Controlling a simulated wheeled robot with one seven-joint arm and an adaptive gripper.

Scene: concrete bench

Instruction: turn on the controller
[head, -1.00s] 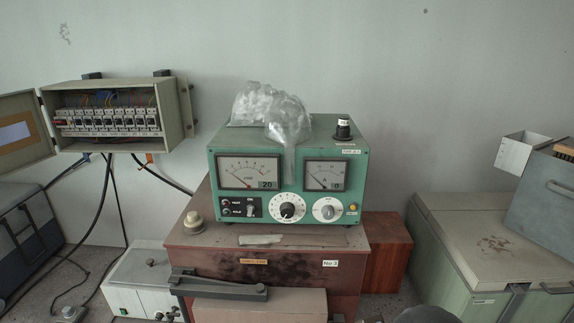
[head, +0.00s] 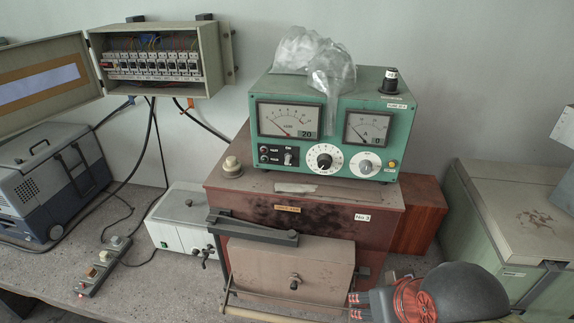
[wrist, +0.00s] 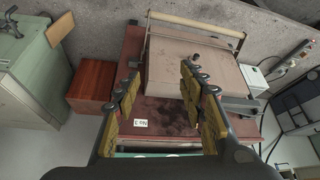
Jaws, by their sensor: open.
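The controller (head: 310,135) is a green box with two analog meters, standing on a reddish-brown furnace box labelled No 3 (head: 385,222). Its front has a small black panel with a toggle switch (head: 288,158), two white dials and a small yellow button (head: 391,165). The switch's setting is too small to tell. Crumpled clear plastic hangs over its top and between the meters. In the wrist view my gripper (wrist: 162,72) is open and empty, above the brown box; a green strip of the controller (wrist: 160,154) shows at the bottom edge, mostly hidden.
A cream knob (head: 232,167) and a black handle lever (head: 252,227) are on the brown box. An open breaker box (head: 218,65) hangs on the wall at left. A power strip (head: 100,268) and a white unit stand left; a green chest (head: 478,210) stands right.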

